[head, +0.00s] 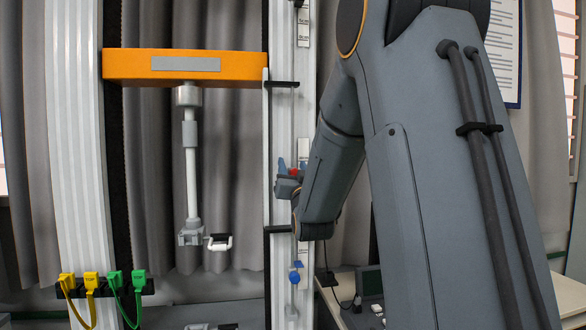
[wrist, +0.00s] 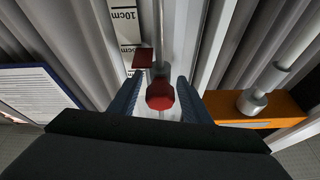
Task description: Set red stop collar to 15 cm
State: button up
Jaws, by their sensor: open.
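The red stop collar (head: 293,171) is on the slim rod of the right-hand column, mostly hidden behind my gripper (head: 287,178) in the head view. In the wrist view its round red knob (wrist: 160,96) lies between the two blue fingers of my gripper (wrist: 158,98). The fingers are open, with gaps on both sides of the knob. A flat dark red pointer (wrist: 142,58) sits beside the scale strip (wrist: 127,22). An upside-down "10cm" mark shows on the strip. The pointer's exact reading cannot be told.
A blue collar (head: 294,281) sits lower on the same rod. Black brackets (head: 283,84) cross the column above and below my gripper. An orange crossbeam (head: 130,65) with a hanging grey rod (head: 192,165) is left. Yellow and green plugs (head: 91,280) stand at lower left.

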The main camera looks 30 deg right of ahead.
jog(key=b+v, duration=0.2)
jog(key=v, duration=0.5)
jog(key=shift+s+f, duration=0.2)
jog(key=shift+s, duration=0.15)
jog(key=shift+a, duration=0.1)
